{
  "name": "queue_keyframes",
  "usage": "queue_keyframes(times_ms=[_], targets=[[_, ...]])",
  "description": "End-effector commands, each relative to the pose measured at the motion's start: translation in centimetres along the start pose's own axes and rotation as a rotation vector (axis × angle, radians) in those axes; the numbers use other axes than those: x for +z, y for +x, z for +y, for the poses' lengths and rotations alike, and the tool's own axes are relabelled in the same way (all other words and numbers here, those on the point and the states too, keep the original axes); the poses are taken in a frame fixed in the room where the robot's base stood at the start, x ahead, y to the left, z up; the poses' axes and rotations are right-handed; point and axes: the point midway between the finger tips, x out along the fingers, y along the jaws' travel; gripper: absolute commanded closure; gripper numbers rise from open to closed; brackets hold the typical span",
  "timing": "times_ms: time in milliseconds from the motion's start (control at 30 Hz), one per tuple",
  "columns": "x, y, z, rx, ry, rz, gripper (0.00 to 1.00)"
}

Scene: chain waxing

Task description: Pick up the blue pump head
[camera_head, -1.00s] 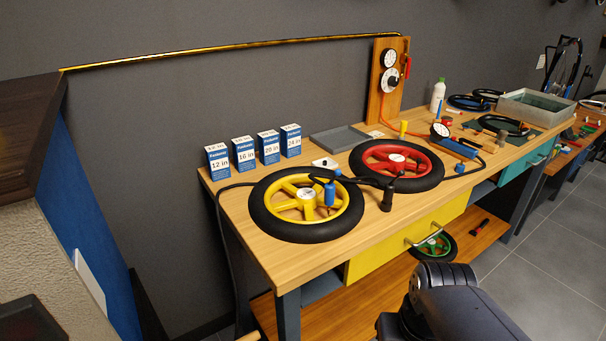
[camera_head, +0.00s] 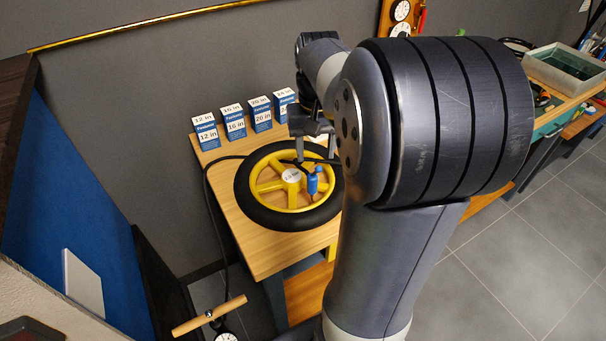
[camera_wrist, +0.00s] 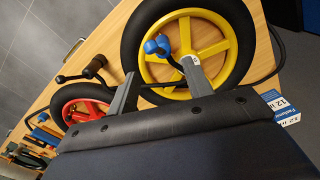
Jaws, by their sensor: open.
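The blue pump head (camera_head: 313,183) stands over the yellow-spoked wheel (camera_head: 257,211), which lies flat on the wooden bench. A black hose reaches it. In the wrist view the pump head (camera_wrist: 157,45) shows just beyond my fingertips, against the wheel's yellow rim. My gripper (camera_head: 315,148) is above the far side of this wheel, pointing down, with its fingers apart and nothing between them. In the wrist view my gripper (camera_wrist: 160,68) also shows two spread fingers. I cannot tell the exact gap between the fingers and the pump head.
Several blue-and-white tube boxes (camera_head: 235,122) stand along the bench's back edge. The red wheel (camera_wrist: 75,103) and a black crank handle (camera_wrist: 92,69) lie nearby in the wrist view. A floor pump with a wooden handle (camera_head: 209,315) stands before the bench. My arm hides the bench's middle.

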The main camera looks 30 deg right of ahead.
Motion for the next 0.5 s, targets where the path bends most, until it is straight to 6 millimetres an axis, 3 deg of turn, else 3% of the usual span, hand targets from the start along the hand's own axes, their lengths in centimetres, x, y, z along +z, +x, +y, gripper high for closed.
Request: queue_keyframes(times_ms=[100, 367, 500], targets=[[0.1, 2.0, -0.1, 0.0, -0.001, -0.004, 0.52], [-0.1, 4.1, -0.2, 0.0, -0.002, -0.002, 0.52], [-0.2, 6.1, -0.6, 0.0, -0.001, -0.005, 0.52]])
